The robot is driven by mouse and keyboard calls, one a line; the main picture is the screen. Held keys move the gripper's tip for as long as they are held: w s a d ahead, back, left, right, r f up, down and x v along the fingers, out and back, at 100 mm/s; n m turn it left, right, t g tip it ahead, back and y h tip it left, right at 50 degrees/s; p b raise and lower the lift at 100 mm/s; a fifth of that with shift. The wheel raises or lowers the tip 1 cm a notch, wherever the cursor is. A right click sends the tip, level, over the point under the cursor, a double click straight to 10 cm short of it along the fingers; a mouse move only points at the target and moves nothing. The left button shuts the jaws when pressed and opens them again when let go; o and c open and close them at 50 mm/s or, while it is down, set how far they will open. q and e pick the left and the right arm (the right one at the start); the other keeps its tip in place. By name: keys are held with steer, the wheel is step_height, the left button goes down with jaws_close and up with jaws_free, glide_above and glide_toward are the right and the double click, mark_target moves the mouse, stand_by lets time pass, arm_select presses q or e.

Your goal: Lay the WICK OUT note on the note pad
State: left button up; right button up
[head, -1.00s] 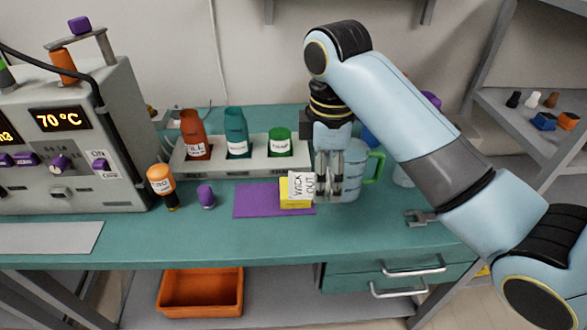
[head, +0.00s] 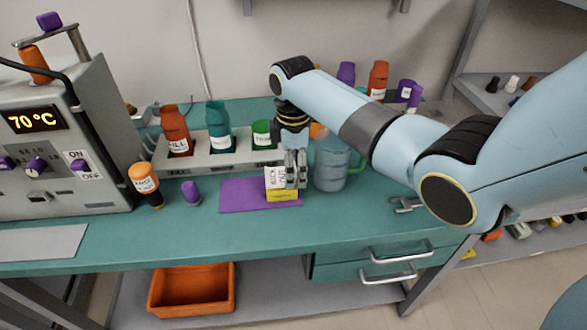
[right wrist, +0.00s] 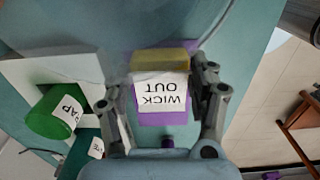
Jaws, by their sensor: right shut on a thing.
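The WICK OUT note (head: 276,178) is a white card with black letters, with a yellow block (head: 283,196) at its lower edge. The note also shows in the right wrist view (right wrist: 160,92), with the yellow block (right wrist: 160,59) between my fingertips. I cannot tell whether card and block are one piece. My right gripper (head: 292,180) is shut on the note, over the right end of a flat purple sheet (head: 240,195), which looks like the note pad. Whether the note touches the sheet is unclear. My left gripper is not in view.
A rack (head: 160,155) of labelled containers stands behind the sheet, and a blue jug (head: 330,165) with a green handle stands close right of my gripper. A purple cap (head: 190,193) and an orange bottle (head: 144,180) stand left.

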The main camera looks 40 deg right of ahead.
steer(key=shift+f, duration=0.3)
steer(key=shift+f, duration=0.1)
steer(key=o, duration=0.7)
step_height(320, 180, up, 12)
stand_by(0.5)
